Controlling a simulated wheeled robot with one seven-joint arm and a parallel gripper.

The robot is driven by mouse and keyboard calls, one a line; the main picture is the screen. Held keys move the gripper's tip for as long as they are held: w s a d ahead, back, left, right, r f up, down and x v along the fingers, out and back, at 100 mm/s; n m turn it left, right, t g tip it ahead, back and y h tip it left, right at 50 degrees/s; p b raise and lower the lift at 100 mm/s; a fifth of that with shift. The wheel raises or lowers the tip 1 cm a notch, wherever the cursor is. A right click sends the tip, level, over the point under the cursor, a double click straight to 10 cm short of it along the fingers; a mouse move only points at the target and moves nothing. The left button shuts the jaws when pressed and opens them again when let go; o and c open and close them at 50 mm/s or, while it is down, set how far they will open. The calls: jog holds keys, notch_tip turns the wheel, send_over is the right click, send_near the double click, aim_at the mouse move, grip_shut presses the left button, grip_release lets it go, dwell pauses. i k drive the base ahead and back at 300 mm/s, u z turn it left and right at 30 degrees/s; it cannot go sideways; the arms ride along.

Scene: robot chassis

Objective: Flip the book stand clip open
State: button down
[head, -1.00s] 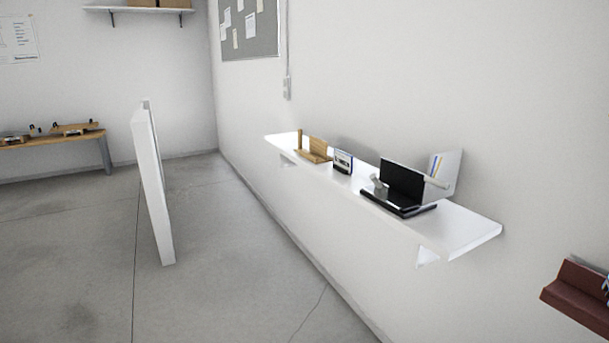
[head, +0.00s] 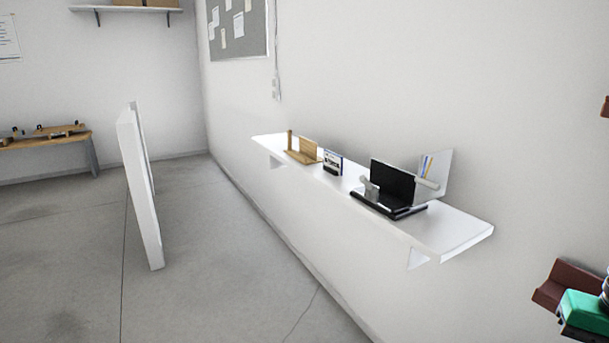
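A black stand (head: 393,184) with a raised back panel and a flat base is near the right end of the white wall shelf (head: 452,236). A light grey piece (head: 371,189) stands at its left front, and another pale piece lies at its right. It is too small to tell which one is the clip, or how it sits. A wooden stand (head: 303,152) with an upright post is at the shelf's far end. My gripper cannot be made out in the head view.
A small dark-and-white item (head: 333,163) stands between the two stands. A white upright panel (head: 139,190) stands on the floor at left. A wooden bench (head: 45,138) is at the far left. Dark red and green parts (head: 583,308), possibly my arm, show at lower right.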

aim_at(371, 192)
jog(key=k, duration=0.65)
jog(key=u, duration=0.55)
jog(key=i, duration=0.75)
jog(key=u, duration=0.65)
jog(key=i, duration=1.1)
jog(key=z, duration=0.6)
jog(key=i, duration=0.5)
jog(key=z, duration=0.35)
